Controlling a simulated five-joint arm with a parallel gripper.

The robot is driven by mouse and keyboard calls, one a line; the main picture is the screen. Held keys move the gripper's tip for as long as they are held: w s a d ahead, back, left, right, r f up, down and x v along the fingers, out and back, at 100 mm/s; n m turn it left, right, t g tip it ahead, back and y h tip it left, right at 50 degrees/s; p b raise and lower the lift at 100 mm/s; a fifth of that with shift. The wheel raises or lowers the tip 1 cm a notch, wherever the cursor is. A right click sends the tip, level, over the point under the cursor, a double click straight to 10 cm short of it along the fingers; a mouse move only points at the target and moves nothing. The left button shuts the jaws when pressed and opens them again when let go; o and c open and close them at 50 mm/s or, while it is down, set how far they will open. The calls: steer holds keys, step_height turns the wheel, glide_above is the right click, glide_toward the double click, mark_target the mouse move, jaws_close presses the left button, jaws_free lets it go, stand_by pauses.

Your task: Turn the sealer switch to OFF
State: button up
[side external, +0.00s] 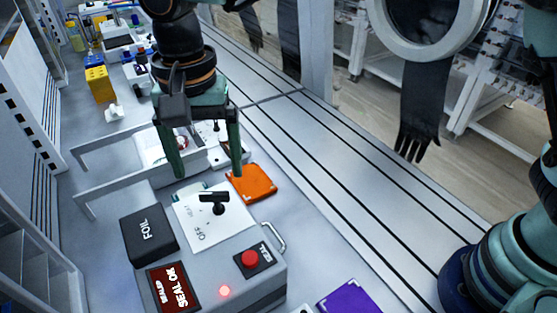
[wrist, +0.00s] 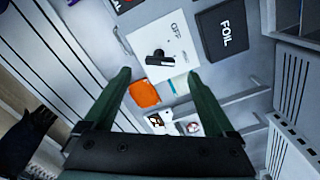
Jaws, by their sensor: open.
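The sealer (side external: 265,285) is a grey box with a white switch plate (side external: 190,225) on top. A black switch (side external: 213,199) with a bar-shaped handle stands on the plate; it also shows in the wrist view (wrist: 160,57). The word OFF is printed near the plate's lower-left edge in the side view, with another faint label beside it. I cannot tell which label the handle points at. My gripper (side external: 209,172) is open and empty, its green fingers pointing down, apart from the handle. In the wrist view the switch appears between and beyond the fingertips (wrist: 159,74).
A black FOIL box (side external: 149,236) and an orange pad (side external: 252,183) flank the plate. The sealer carries a red button (side external: 250,259), a lit red lamp (side external: 225,291) and a SEAL OK display (side external: 173,288). Grey rails (side external: 140,182) stand behind.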

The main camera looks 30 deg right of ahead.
mark_target(213, 193)
steer(key=shift+f, duration=2.65)
steer(key=c, duration=1.4)
steer(key=shift+n, duration=0.3)
steer(key=shift+r+n, duration=0.1)
steer(key=shift+n, duration=2.5)
steer(key=o, duration=1.4)
